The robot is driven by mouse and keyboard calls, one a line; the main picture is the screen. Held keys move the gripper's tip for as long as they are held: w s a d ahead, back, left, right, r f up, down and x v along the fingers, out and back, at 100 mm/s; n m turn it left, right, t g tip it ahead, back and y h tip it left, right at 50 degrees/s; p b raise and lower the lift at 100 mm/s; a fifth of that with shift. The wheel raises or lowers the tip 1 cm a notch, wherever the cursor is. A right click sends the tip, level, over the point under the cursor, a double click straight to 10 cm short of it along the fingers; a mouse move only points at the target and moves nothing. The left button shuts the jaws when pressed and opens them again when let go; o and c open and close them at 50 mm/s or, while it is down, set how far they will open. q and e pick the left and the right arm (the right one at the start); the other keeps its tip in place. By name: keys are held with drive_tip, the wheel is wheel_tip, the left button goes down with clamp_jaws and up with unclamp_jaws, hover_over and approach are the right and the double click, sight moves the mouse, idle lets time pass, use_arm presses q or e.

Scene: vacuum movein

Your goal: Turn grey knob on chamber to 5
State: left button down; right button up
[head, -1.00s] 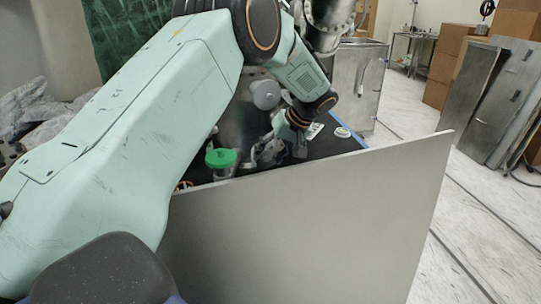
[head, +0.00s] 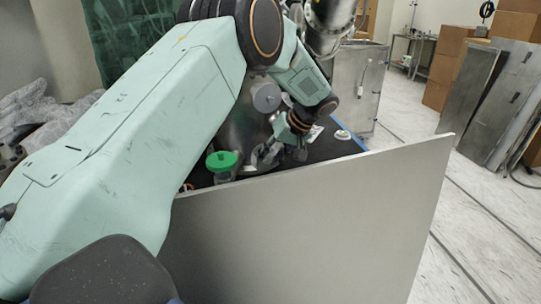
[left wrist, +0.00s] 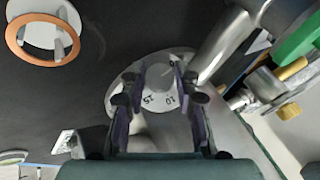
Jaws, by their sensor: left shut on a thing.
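The grey knob (left wrist: 160,78) shows in the left wrist view between the two fingers of my left gripper (left wrist: 157,92). The fingers are shut on it from both sides. In the head view my left gripper (head: 266,156) is down beside the metal chamber (head: 240,125), behind the grey panel's top edge. The knob cannot be made out there. The right gripper is in neither view.
A large grey panel (head: 310,225) stands in front of the dark tabletop (head: 322,148). An orange-rimmed ring (left wrist: 42,38) and metal pipes (left wrist: 235,42) show in the left wrist view.

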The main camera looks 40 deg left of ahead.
use_arm(q)
drive_tip(key=shift+r+m+g+y+p, duration=0.15)
drive_tip(key=shift+m+g+y+p, duration=0.15)
drive_tip(key=shift+p, duration=0.55)
drive_tip(key=shift+w+m+g+y+p, duration=0.15)
drive_tip(key=shift+m+g+y+p, duration=0.25)
drive_tip(key=shift+m+p, duration=0.15)
drive_tip(key=c, duration=1)
unclamp_jaws()
drive_tip(key=shift+a+f, duration=0.1)
drive_tip(key=shift+f, duration=0.15)
drive_tip(key=v, duration=1.2)
drive_tip(key=shift+r, duration=0.15)
